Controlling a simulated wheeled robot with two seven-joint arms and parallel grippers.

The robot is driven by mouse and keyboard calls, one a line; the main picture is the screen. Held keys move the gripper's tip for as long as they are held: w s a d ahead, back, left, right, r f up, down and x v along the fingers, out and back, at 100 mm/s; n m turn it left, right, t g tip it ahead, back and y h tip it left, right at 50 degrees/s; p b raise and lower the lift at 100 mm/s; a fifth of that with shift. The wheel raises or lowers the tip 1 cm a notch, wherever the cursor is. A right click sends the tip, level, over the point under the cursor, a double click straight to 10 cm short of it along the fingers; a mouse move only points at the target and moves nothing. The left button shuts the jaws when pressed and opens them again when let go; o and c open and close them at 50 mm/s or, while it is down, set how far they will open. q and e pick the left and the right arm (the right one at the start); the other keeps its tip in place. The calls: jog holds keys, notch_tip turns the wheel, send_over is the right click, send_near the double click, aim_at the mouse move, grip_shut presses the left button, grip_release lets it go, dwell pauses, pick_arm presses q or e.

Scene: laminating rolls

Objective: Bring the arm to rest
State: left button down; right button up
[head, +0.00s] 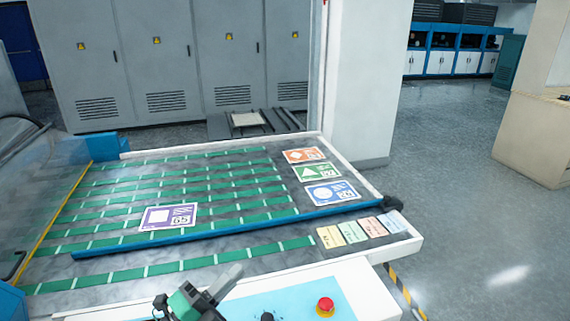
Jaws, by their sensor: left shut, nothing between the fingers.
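My left gripper (228,278) shows at the bottom of the head view, over the near edge of the machine. Its grey fingers point up and to the right and are shut with nothing held. It is apart from the cards on the bed. The rest of my left arm is mostly cut off by the bottom edge. My right gripper does not show.
The machine bed (120,250) has green belts. A purple-edged card (168,217) lies on it. Orange (304,155), green (317,173) and blue (331,193) cards lie at right. A blue bar (230,229) crosses the bed. A red button (325,307) sits on the front panel.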

pick_arm(q)
jog(key=a+f+n+t+y, duration=0.2)
jog(key=a+f+n+y, duration=0.7)
jog(key=a+n+y, duration=0.7)
jog(key=s+f+n+g, duration=0.2)
jog(key=s+f+g, duration=0.1)
jog(key=f, duration=0.1)
jog(key=s+f+n+g, duration=0.3)
jog(key=s+f, duration=0.1)
jog(key=s+f+n+g+y, duration=0.1)
jog(key=s+f+n+g, duration=0.2)
jog(key=s+f, duration=0.1)
jog(key=shift+s+d+f, duration=0.25)
jog(key=shift+d+f, duration=0.15)
jog(key=s+d+f+g+h, duration=0.25)
jog(key=s+f+g, duration=0.2)
jog(key=s, duration=0.55)
notch_tip(320, 180, down, 32)
jog(key=g, duration=0.2)
jog(key=s+a+f, duration=0.1)
jog(key=s+f, duration=0.8)
jog(key=s+a+f, duration=0.2)
jog(key=s+f, duration=0.7)
jog(key=s, duration=0.1)
jog(key=shift+a+f+g+y, duration=0.15)
jog(key=shift+a+g+y, duration=0.1)
jog(key=shift+g+y, duration=0.2)
